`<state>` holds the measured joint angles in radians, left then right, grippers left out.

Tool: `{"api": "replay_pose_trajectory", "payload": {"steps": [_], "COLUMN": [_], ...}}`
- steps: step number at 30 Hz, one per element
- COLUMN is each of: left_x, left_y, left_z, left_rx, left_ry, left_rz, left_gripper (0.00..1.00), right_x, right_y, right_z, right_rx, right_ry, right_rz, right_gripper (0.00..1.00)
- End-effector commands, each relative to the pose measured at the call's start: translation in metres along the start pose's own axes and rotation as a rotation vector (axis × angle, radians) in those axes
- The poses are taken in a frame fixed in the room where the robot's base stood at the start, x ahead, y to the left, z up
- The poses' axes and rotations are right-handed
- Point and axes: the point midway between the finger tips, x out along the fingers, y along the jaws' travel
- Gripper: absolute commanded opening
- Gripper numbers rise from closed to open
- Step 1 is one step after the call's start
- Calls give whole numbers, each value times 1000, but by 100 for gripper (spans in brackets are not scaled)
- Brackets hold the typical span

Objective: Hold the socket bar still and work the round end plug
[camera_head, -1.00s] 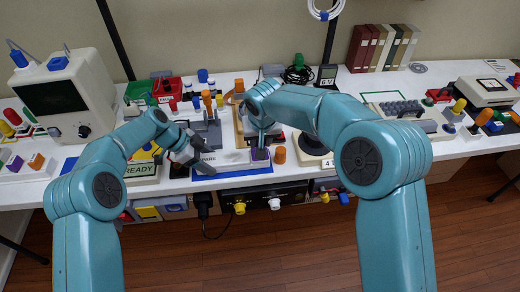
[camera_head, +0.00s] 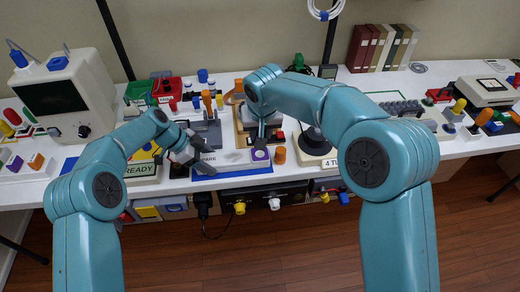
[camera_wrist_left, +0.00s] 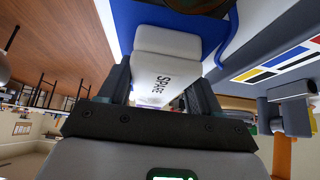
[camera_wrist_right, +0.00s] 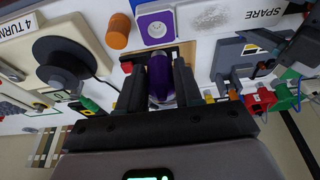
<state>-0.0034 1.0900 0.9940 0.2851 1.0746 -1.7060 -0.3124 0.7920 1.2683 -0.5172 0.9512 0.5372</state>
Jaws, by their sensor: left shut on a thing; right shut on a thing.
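The white socket bar (camera_head: 233,157), marked SPARE, lies on a blue mat (camera_head: 236,170) at the table's front. My left gripper (camera_head: 204,163) is shut on its left end; the left wrist view shows the bar (camera_wrist_left: 165,72) between the fingers. The round purple plug (camera_wrist_right: 160,78) is shut between the fingers of my right gripper (camera_wrist_right: 160,90), above the bar's right end. A purple square with a pale round face (camera_wrist_right: 157,28) is in view on the bar, apart from the plug. In the head view the plug is mostly hidden by the right gripper (camera_head: 262,139).
An orange cylinder (camera_head: 279,155) stands just right of the bar. A dark round knob on a cream base (camera_head: 316,140), with a sign beginning "4 TU", stands further right. A grey device (camera_head: 208,133) stands behind the bar. A READY sign (camera_head: 141,171) is left of my left gripper.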

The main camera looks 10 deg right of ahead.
Motion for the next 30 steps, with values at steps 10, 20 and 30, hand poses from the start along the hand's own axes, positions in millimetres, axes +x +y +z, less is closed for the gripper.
{"api": "replay_pose_trajectory", "payload": {"steps": [10, 20, 30], "left_x": [0, 0, -24], "left_y": [0, 0, -1], "left_z": [0, 0, 0], "left_rx": [0, 0, 0], "left_ry": [1, 0, 0], "left_rz": [-1, -1, -3], "left_gripper": [0, 93, 93], "right_x": [-8, -8, -8], "right_y": [0, 0, 0], "right_z": [-2, -2, -2], "right_rx": [-1, -1, -1], "right_ry": [1, 1, 1], "right_rz": [0, 0, 0], "right_gripper": [0, 0, 0]}}
